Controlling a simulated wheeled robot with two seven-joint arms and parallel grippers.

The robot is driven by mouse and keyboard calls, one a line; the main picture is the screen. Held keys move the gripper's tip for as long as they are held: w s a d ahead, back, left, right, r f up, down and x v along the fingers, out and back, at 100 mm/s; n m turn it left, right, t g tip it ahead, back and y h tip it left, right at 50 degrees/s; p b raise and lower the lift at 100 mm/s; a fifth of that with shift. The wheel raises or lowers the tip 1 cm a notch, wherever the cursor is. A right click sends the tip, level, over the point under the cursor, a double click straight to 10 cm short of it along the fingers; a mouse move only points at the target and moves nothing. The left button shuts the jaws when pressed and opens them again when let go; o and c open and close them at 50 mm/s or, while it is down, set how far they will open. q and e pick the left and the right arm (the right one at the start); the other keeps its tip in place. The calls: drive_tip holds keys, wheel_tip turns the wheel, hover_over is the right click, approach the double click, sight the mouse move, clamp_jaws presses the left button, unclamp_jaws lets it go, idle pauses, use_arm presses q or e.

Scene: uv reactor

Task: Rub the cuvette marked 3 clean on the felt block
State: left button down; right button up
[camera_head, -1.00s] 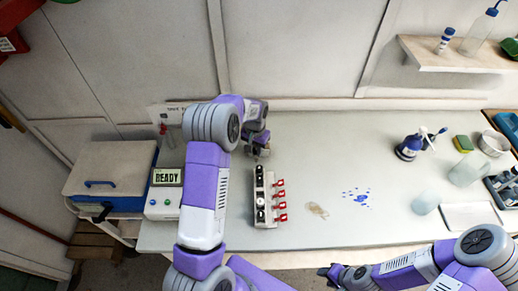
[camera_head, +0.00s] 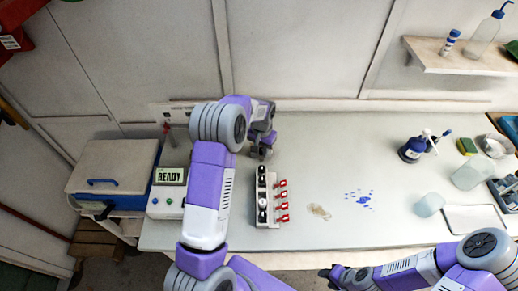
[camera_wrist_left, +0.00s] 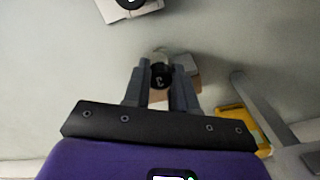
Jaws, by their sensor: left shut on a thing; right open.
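The cuvette (camera_wrist_left: 161,76) has a black cap marked 3. My left gripper (camera_wrist_left: 160,84) is shut on it in the left wrist view. A small block with a grey part (camera_wrist_left: 186,63) and a brown part, which looks like the felt block, lies behind and below the fingers. Whether the cuvette touches it I cannot tell. In the head view my left gripper (camera_head: 262,150) is just beyond the rack (camera_head: 262,213), low over the table; the cuvette and block are mostly hidden there. My right gripper (camera_head: 328,274) is open and empty by the front edge.
The rack holds dark-capped pieces, with several red pieces (camera_head: 282,195) along its right side. A box reading READY (camera_head: 168,190) stands left. A brown smear (camera_head: 319,211) and blue drops (camera_head: 358,198) mark the table.

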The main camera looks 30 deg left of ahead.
use_arm(q)
drive_tip(key=shift+w+d, duration=0.35)
drive_tip(key=shift+d, duration=0.2)
drive_tip(key=shift+w+d, duration=0.3)
drive_tip(key=shift+d, duration=0.2)
drive_tip(key=shift+a, duration=0.15)
drive_tip(key=shift+s+a, duration=0.45)
drive_tip(key=shift+a, duration=0.3)
drive_tip(key=shift+s+a, duration=0.5)
drive_tip(key=shift+a, duration=0.25)
drive_tip(key=shift+s+a, duration=0.45)
drive_tip(key=shift+a, duration=0.3)
drive_tip(key=shift+d, duration=0.15)
drive_tip(key=shift+s+d+b, duration=0.2)
drive_tip(key=shift+s+d, duration=0.3)
drive_tip(key=shift+s, duration=0.25)
drive_tip(key=shift+s+d+b, duration=0.2)
drive_tip(key=shift+s+d, duration=0.25)
drive_tip(key=shift+s, duration=0.25)
wheel_tip(320, 180, up, 8)
drive_tip(key=p, duration=0.5)
drive_tip(key=shift+p, duration=0.3)
